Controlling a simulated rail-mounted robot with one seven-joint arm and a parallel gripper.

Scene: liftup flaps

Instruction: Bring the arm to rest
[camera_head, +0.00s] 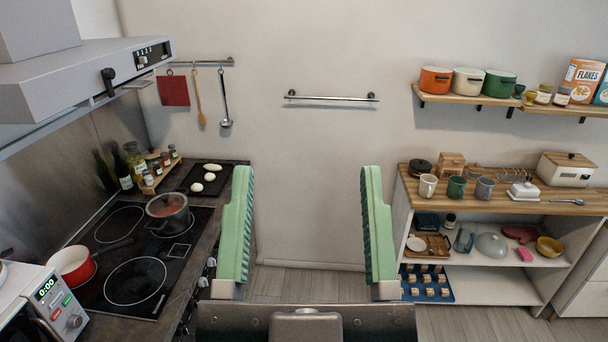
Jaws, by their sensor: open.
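My gripper (307,232) is at the bottom middle of the head view, close to the camera. Its two green ribbed fingers stand upright and wide apart. Nothing is between them; the wall and floor show through the gap. The gripper is open and empty, and it appears apart from the counter at the left and the shelf unit at the right. The rest of my arm is mostly out of view below.
At the right stands a loaded shelf unit (490,206). A bare rail (331,98) is on the wall. The middle floor (310,284) looks clear.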

